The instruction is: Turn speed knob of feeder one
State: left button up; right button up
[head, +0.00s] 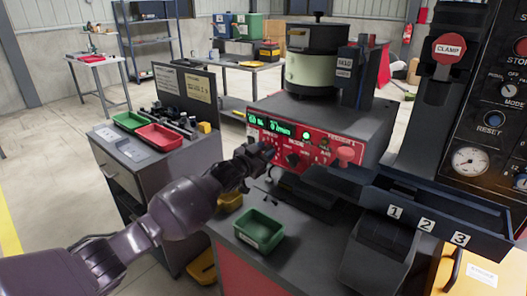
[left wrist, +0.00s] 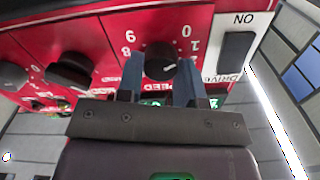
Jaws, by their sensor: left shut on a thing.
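Feeder one (head: 372,122) is a dark box with a red front panel and green lit digits, and a bowl (head: 312,70) stands on top. In the left wrist view the black speed knob (left wrist: 160,60) sits on the red panel (left wrist: 112,32) inside a ring of white numbers, above the word SPEED. My left gripper (left wrist: 160,72) has one finger on each side of this knob and is shut on it. In the head view my left gripper (head: 266,152) is at the left end of the panel and hides the knob there. My right gripper is not in view.
A black switch (left wrist: 237,52) is close right of the knob, and another black knob (left wrist: 70,70) is to its left. A red mushroom button (head: 346,154) stands out from the panel's right. A numbered black tray (head: 400,190) and a green bin (head: 258,231) are in front.

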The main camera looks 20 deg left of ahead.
pick_arm(q)
jog(key=m+p, duration=0.1)
jog(key=m, duration=0.3)
jog(key=shift+r+m, duration=0.1)
jog(key=shift+m, duration=0.2)
jog(key=m, duration=0.4)
jog(key=shift+d+m+p, duration=0.1)
jog(key=shift+m+p, duration=0.2)
jog(key=m, duration=0.5)
jog(key=shift+f, duration=0.25)
jog(key=shift+m, duration=0.3)
jog(key=o, duration=0.9)
jog(key=shift+o, duration=0.2)
jog(key=shift+s, duration=0.1)
